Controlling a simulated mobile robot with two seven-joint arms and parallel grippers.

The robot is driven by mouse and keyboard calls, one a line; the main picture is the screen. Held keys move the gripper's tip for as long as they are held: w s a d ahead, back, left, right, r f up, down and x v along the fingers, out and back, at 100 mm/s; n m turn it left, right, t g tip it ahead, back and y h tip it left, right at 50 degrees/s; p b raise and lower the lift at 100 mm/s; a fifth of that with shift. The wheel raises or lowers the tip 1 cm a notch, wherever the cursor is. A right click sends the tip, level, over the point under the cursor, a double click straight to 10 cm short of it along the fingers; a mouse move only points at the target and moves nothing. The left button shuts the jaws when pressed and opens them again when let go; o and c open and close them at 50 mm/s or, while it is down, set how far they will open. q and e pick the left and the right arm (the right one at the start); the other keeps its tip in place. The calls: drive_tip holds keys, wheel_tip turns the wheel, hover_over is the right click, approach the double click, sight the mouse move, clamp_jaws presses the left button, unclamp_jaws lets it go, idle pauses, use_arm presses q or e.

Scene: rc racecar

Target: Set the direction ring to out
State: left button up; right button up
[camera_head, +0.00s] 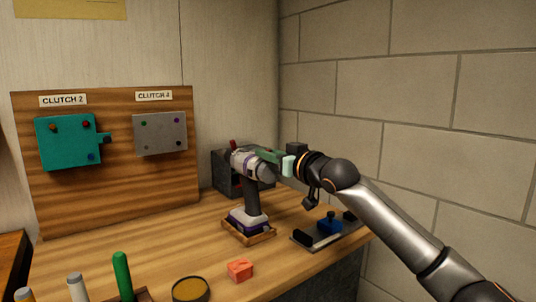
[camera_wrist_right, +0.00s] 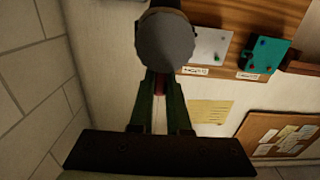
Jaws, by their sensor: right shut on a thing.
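A grey and purple cordless drill (camera_head: 251,196) stands upright in the right part of the bench. A small red tab (camera_head: 234,146) sticks up from its top; I cannot tell whether it belongs to the direction ring. My right gripper (camera_head: 259,153) reaches in from the right, with its green fingers along the top of the drill. In the right wrist view, the fingers are shut on a dark red piece (camera_wrist_right: 160,86), just below the drill's round grey end (camera_wrist_right: 165,42). The ring's setting is not readable. My left gripper is not in view.
The drill stands in a wooden holder (camera_head: 249,233). A dark box (camera_head: 222,172) is behind it. A tray with a blue block (camera_head: 330,223) lies right. An orange block (camera_head: 240,269), round tin (camera_head: 190,289) and green handle (camera_head: 122,275) are in front. The clutch board (camera_head: 105,190) stands back left.

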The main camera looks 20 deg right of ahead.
clamp_jaws()
